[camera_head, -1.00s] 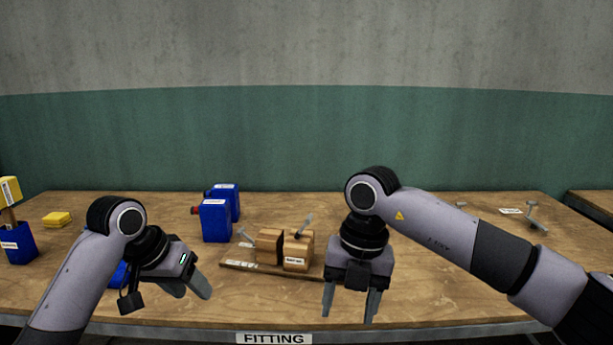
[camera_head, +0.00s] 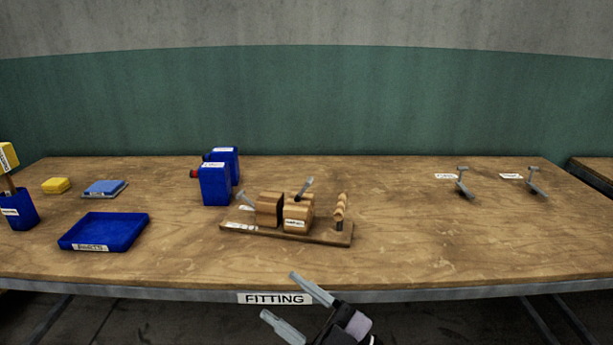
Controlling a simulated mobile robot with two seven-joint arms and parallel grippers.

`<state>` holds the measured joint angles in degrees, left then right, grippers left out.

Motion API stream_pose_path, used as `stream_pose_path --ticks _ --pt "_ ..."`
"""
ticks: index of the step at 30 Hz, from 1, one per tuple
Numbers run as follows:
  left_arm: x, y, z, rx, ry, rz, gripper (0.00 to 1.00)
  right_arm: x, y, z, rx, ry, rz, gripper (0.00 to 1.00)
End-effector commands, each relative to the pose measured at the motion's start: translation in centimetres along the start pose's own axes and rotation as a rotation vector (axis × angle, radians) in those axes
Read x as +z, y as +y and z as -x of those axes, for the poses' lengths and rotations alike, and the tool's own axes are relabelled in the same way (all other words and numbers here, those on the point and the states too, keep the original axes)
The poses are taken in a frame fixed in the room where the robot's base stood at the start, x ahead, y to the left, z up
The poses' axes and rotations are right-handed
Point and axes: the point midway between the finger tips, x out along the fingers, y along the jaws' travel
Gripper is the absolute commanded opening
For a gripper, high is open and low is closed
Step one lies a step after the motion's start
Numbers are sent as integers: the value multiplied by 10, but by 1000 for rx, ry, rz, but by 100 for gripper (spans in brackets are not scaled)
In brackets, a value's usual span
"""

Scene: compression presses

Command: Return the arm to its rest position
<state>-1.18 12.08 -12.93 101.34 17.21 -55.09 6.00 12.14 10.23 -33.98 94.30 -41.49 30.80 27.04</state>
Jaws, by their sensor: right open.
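My right gripper (camera_head: 279,294) shows at the bottom middle, low in front of the bench's front edge. Its two grey fingers are spread apart and point up and left, with nothing between them. The rest of that arm is mostly cut off by the bottom of the picture. My left gripper and arm are out of view. The wooden bench (camera_head: 400,240) is clear of both arms.
A wooden press fixture (camera_head: 300,213) stands mid-bench. Two blue canisters (camera_head: 214,184) stand behind it to the left. A blue tray (camera_head: 104,231), a blue bin (camera_head: 18,209) and yellow pads (camera_head: 56,185) are at left. Two metal clamps (camera_head: 463,184) lie at right.

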Motion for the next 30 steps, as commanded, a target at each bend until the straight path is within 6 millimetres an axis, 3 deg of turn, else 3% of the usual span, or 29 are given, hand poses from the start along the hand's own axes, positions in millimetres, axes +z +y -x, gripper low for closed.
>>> stream_pose_path --ticks 1,5,8,12,18,21,24,30 --pt "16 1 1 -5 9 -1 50 13 2 18 82 -74 -49 60" --pt "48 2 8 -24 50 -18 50 48 7 70 268 -286 -161 60" --pt "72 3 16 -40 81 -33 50 74 0 120 382 -468 -250 60" --pt "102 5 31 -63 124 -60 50 100 -25 199 496 -739 -380 60" --pt "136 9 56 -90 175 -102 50 107 -75 300 563 -1072 -552 60" --pt "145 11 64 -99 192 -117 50 103 -95 332 568 -1178 -612 60" --pt "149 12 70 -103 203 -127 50 99 -106 349 567 -1234 -645 60" --pt "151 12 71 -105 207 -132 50 98 -110 355 565 -1257 -660 60"
